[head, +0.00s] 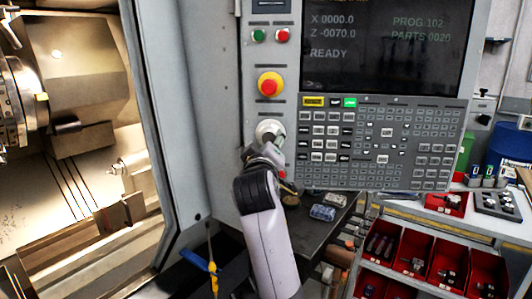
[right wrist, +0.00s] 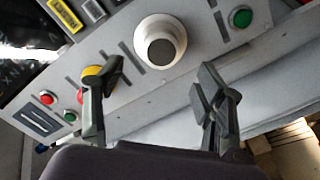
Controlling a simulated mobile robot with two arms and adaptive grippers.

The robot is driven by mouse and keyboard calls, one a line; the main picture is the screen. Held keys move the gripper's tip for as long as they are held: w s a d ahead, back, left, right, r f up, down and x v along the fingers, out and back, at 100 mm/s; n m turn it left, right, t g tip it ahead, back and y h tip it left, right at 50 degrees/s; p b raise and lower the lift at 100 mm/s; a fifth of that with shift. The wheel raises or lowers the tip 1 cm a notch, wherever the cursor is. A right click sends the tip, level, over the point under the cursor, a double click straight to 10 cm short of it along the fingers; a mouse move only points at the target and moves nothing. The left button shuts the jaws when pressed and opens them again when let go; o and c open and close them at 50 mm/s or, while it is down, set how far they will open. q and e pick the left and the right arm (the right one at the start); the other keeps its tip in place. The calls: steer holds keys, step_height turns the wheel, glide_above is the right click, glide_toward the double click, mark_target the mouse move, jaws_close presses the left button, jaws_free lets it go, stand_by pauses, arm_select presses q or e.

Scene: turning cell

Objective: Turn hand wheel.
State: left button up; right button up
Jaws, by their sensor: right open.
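The hand wheel (head: 268,129) is a round, pale knob on the grey control panel, below the red and yellow emergency stop. In the right wrist view the hand wheel (right wrist: 160,42) shows a white rim and a dark grey centre. My right gripper (right wrist: 162,76) is open and empty, with its fingers spread to either side below the wheel in that view. In the head view my right gripper (head: 265,156) is just below the wheel and partly hides its lower edge. I cannot tell whether a finger touches it. My left gripper is out of view.
The emergency stop (head: 270,84) sits above the wheel; a finger partly covers it in the wrist view. Green (head: 259,35) and red (head: 282,34) buttons are higher up. The keypad (head: 380,145) is to the right.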

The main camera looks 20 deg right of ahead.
steer(key=v, duration=0.3)
steer(key=shift+s+a, duration=0.1)
steer(key=shift+s, duration=0.25)
steer(key=shift+f, duration=0.1)
